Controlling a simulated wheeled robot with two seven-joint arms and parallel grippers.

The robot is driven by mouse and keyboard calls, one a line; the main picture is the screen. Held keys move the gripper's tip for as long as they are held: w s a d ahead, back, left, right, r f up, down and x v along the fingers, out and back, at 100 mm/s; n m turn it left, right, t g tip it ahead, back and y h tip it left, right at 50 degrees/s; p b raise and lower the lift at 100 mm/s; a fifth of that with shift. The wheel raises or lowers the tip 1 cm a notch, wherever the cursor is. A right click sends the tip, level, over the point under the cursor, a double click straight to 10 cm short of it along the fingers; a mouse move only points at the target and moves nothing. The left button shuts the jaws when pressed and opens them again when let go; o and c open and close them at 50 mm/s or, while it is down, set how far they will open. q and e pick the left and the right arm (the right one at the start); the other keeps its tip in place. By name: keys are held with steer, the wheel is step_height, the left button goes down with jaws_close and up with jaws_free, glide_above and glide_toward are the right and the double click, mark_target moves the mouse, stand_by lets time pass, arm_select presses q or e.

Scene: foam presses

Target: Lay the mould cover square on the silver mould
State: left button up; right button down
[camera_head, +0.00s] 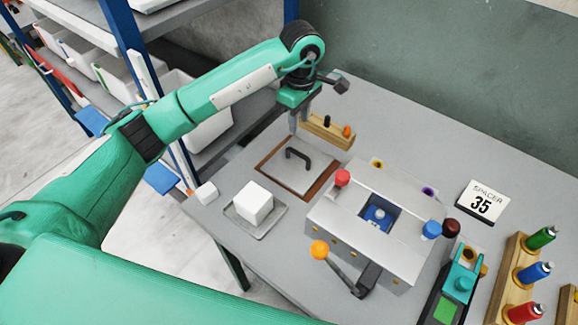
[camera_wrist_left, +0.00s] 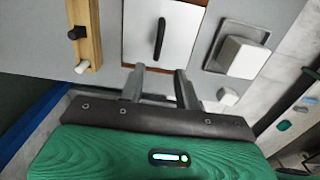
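The mould cover, a flat grey plate with a black bar handle (camera_head: 291,181), lies on a brown-edged base (camera_head: 263,160) on the table. It also shows in the left wrist view (camera_wrist_left: 140,42), its handle upright in the picture. A shallow silver tray, which looks like the silver mould (camera_head: 266,230), sits beside it with a white block (camera_head: 253,203) on it. The tray shows in the wrist view too (camera_wrist_left: 214,58). My left gripper (camera_head: 297,124) is above the table near the cover's far edge. Its fingers (camera_wrist_left: 160,82) are apart and empty, short of the handle. My right gripper is out of view.
A wooden holder (camera_head: 326,131) with small pegs stands beside the cover. A small white cube (camera_head: 207,193) lies near the table edge. A silver press box (camera_head: 345,215) with an orange-knobbed lever (camera_head: 319,250) stands to the right. A "SPACER 35" sign (camera_head: 481,203) stands farther right.

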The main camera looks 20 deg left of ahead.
mark_target(298, 152)
arm_select(q)
step_height(298, 152, down, 8)
steer(key=shift+f+p, duration=0.15)
steer(key=shift+p, duration=1)
step_height(298, 152, down, 4)
steer(key=p, duration=0.2)
steer(key=shift+f+p, duration=0.25)
steer(key=shift+p, duration=0.1)
steer(key=shift+f, duration=0.4)
steer(key=shift+w, duration=0.1)
steer(key=shift+c, duration=0.4)
steer(key=shift+r, duration=0.1)
jaws_close()
